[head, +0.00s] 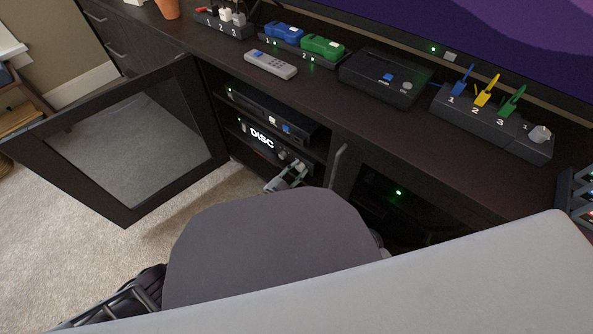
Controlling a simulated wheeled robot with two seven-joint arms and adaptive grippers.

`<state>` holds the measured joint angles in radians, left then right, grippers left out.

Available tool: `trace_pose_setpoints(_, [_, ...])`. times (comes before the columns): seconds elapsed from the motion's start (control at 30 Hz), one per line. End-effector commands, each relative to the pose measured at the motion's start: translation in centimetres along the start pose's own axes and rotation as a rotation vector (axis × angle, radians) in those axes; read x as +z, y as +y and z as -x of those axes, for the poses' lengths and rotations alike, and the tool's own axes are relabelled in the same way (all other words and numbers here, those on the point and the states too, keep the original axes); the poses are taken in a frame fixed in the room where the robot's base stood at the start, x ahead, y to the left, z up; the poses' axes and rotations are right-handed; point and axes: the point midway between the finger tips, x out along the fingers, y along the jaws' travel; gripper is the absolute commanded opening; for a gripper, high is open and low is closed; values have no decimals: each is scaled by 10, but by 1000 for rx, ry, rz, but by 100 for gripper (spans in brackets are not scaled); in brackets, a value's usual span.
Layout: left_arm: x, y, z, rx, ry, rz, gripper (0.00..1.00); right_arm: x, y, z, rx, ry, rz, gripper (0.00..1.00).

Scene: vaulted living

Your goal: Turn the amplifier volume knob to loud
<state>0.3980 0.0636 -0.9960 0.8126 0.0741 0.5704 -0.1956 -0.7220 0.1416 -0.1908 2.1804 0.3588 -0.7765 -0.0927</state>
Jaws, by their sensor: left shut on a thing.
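The knob's pointer and setting are too small and covered to read.
The glass cabinet door (120,145) stands open at the left. Another dark device (270,112) sits on the shelf above. The cabinet top holds a grey remote (271,64), a black box (385,78) and a switch block (490,122). A closed door's handle (338,163) is right of the opening.

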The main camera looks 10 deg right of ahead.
Motion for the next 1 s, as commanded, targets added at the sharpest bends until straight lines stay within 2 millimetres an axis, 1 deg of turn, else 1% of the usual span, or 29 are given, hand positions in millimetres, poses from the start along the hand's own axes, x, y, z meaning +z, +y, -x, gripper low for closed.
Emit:
trace_pose_setpoints(0.13, [1,0,0,1,-1,1,9,-1,0,0,0,2,0,0])
trace_pose_setpoints(0.17, [1,0,1,1,-1,1,36,-1,0,0,0,2,0,0])
trace_pose_setpoints(0.3, [1,0,0,1,-1,2,54,-1,0,0,0,2,0,0])
trace_pose_setpoints(0.73, [1,1,1,1,-2,15,54,2,0,0,0,-4,0,0])
trace_pose_setpoints(1.0, [0,0,0,2,0,107,54,1,0,0,0,-2,0,0])
